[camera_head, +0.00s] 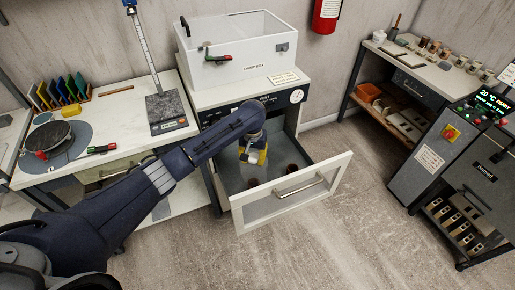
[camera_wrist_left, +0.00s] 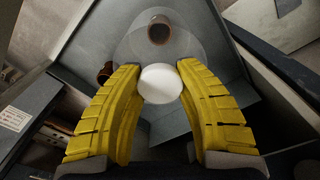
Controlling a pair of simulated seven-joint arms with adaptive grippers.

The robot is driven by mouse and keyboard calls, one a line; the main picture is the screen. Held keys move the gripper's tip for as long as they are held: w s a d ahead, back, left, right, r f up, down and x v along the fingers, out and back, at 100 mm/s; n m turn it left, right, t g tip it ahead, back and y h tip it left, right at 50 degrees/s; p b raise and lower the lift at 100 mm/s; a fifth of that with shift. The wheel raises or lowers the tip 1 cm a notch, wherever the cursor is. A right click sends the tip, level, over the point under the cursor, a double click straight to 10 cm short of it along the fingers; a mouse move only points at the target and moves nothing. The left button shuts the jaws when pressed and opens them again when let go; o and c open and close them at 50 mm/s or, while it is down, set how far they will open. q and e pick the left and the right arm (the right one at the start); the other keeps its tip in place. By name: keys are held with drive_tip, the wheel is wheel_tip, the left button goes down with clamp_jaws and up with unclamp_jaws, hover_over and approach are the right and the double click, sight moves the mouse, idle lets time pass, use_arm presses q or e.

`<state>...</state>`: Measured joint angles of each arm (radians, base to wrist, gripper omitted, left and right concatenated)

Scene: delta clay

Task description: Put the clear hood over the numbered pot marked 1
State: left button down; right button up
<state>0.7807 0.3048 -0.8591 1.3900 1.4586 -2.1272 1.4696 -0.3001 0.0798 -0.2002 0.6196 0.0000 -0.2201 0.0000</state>
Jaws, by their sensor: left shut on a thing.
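My left gripper (camera_head: 254,156) reaches down into the open drawer. In the left wrist view its yellow fingers (camera_wrist_left: 160,95) are shut on a white round knob, which appears to top the clear hood (camera_wrist_left: 185,38). The hood shows as a faint see-through shape below the fingers. A brown pot (camera_wrist_left: 160,29) shows through or just under the hood's far part. A second reddish-brown pot (camera_wrist_left: 105,72) is beside the left finger, partly hidden. I cannot read numbers on either pot, nor tell whether the hood touches the drawer floor. My right gripper is not in view.
The drawer (camera_head: 290,205) is pulled out, with walls close around my gripper. A white clay box (camera_head: 262,73) stands on the cabinet above. A bench (camera_head: 110,113) with a scale stands left. Several small pots line the far right shelf (camera_head: 440,68).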

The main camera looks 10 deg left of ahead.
use_arm(q)
wheel_tip(320, 180, down, 10)
drive_tip(key=shift+f, duration=0.25)
idle(1.2)
drive_tip(key=shift+s, duration=0.1)
drive_tip(key=c, duration=0.9)
unclamp_jaws()
drive_tip(key=shift+o, duration=0.2)
